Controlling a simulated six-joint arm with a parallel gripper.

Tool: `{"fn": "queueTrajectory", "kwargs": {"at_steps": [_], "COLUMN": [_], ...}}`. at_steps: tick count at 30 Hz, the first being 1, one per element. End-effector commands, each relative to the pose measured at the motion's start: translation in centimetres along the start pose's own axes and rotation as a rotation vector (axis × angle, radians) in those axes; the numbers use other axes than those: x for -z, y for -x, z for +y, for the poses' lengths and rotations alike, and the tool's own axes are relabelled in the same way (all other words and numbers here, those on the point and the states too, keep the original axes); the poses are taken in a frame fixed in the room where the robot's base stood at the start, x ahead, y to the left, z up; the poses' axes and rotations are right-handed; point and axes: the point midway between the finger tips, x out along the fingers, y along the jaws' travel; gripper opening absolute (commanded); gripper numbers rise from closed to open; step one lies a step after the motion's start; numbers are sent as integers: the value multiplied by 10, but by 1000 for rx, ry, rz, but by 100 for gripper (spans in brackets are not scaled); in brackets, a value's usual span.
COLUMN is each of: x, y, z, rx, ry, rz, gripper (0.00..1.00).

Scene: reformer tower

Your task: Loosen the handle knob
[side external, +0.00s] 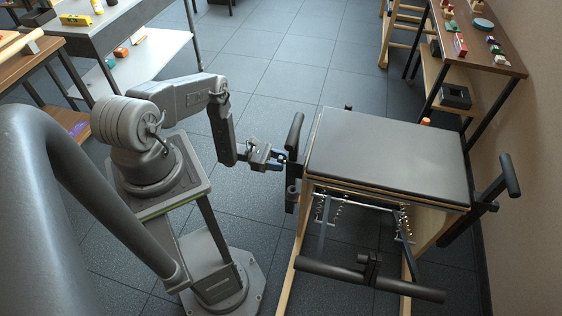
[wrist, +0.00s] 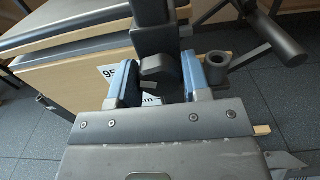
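The handle knob (wrist: 157,68) is a dark, faceted knob on a dark upright handle post (wrist: 155,22) in the wrist view. My gripper (wrist: 159,62) has its two blue-padded fingers on either side of the knob. The fingers are spread, with a gap at the right finger; whether the left finger touches the knob is unclear. In the side view my gripper (side external: 279,160) reaches the near-left handle (side external: 295,134) of the reformer, and the knob itself is too small to make out there.
The reformer's black padded top (side external: 388,155) lies right of the handle. A dark cup-like holder (wrist: 216,70) sits just right of my fingers. A second handle (side external: 492,195) stands at the far right. A wooden shelf table (side external: 505,55) is at the back right. Floor behind is clear.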

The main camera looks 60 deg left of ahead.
Motion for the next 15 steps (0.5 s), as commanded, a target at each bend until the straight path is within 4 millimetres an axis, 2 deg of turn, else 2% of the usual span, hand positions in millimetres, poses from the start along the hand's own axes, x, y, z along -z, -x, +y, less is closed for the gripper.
{"fn": "queueTrajectory", "kwargs": {"at_steps": [2, 12, 15], "x": [0, 0, 0], "y": [0, 0, 0], "z": [0, 0, 0], "rx": [0, 0, 1], "ry": [0, 1, 16], "rz": [0, 0, 0], "gripper": [35, 2, 1]}}
